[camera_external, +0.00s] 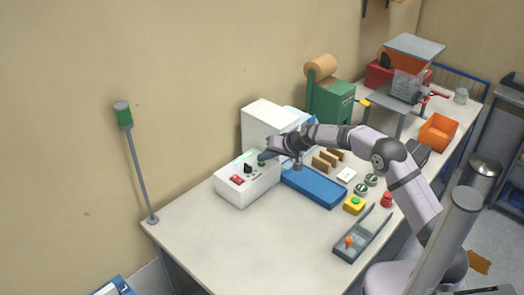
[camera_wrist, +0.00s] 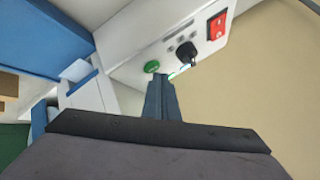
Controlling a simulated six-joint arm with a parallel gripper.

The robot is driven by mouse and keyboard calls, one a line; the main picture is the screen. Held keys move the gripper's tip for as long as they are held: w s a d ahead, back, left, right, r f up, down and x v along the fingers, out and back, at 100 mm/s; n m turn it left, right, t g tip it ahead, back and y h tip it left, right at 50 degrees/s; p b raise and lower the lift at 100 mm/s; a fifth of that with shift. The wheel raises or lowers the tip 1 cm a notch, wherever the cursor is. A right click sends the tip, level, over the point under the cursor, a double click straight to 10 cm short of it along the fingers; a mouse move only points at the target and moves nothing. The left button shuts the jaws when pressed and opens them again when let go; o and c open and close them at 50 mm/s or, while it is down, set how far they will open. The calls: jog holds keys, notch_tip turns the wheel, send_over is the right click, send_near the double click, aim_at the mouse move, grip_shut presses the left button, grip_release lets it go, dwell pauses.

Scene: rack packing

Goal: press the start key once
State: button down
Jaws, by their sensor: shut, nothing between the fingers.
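The start key is a green round button on a white control box (camera_external: 240,193). In the wrist view the green key (camera_wrist: 152,67) sits on the white panel (camera_wrist: 130,40), just beyond the fingertips. The panel also has a black knob (camera_wrist: 186,52) and a red rocker switch (camera_wrist: 217,25). My gripper (camera_wrist: 160,82) is shut and empty, its tips close to the key; I cannot tell if they touch it. In the external view my gripper (camera_external: 262,157) is over the box's back right part, by the green key (camera_external: 262,164).
A blue tray (camera_external: 313,187) lies right of the box, and a white machine (camera_external: 267,122) stands behind it. A yellow box with a green button (camera_external: 354,205) and a grey tray (camera_external: 350,250) are nearer the front. The front left table (camera_external: 225,245) is clear.

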aim_at(264, 165)
jog(key=shift+r, duration=0.35)
jog(key=shift+r+p, duration=2)
jog(key=shift+r, duration=0.55)
